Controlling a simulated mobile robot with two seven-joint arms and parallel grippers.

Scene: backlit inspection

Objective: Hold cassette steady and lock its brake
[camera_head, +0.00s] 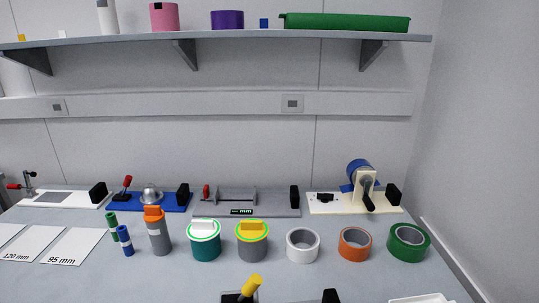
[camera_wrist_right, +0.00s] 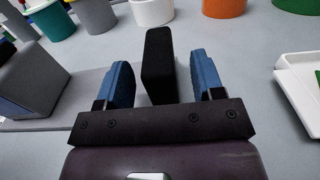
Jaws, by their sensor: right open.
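In the wrist view my right gripper (camera_wrist_right: 165,85) is open, its two blue finger pads on either side of an upright black block (camera_wrist_right: 158,65). Gaps show between the pads and the block. A dark grey box (camera_wrist_right: 35,80), possibly the cassette, stands to the left on a grey plate. In the head view a yellow-handled lever (camera_head: 251,286) rises from a dark part at the bottom edge. A black top (camera_head: 331,296) shows to its right, probably the same block. The rest of this fixture is cut off, so I cannot tell the brake's state. My left gripper is not in view.
Several canisters and tape rolls stand behind, including a yellow-lidded canister (camera_head: 252,242) and an orange roll (camera_head: 355,243). A white tray (camera_wrist_right: 302,95) lies to the right. Fixtures line the wall, including a cream base with a crank (camera_head: 367,190). A shelf (camera_head: 220,40) hangs above.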

